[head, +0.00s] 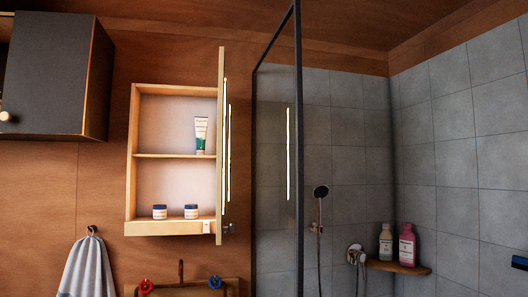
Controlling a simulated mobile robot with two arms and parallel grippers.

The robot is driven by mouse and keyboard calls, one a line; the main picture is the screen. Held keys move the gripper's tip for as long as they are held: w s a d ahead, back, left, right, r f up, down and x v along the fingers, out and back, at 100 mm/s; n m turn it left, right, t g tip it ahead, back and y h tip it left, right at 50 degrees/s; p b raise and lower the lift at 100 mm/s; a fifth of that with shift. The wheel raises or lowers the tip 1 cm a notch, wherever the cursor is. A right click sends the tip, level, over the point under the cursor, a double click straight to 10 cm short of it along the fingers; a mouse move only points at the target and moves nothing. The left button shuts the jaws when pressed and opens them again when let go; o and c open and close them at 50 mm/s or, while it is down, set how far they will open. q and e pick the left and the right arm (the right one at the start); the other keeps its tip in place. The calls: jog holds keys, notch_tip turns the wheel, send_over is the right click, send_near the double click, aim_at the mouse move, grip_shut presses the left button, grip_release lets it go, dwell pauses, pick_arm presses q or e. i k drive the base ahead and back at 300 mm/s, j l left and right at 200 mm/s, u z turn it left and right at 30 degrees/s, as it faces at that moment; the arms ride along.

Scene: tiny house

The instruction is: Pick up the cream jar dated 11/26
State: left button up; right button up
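Two small cream jars stand on the bottom shelf of the open wall cabinet (131,160). Neither of my grippers is in view.
The cabinet door (221,150) stands open at the right side. A tube (201,133) stands on the upper shelf. Below are a red tap handle (146,285) and a blue one (215,282). A glass shower panel frame (298,150) rises to the right.

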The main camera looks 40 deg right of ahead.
aim_at(190, 210)
jog(key=l+z, duration=0.25)
jog(key=z, duration=0.15)
jog(key=l+z, duration=0.35)
jog(key=i+j, duration=0.5)
jog(key=i, duration=0.15)
jog(key=i+j, duration=0.5)
jog(key=i, duration=0.15)
jog(key=l, duration=0.3)
jog(key=j, duration=0.35)
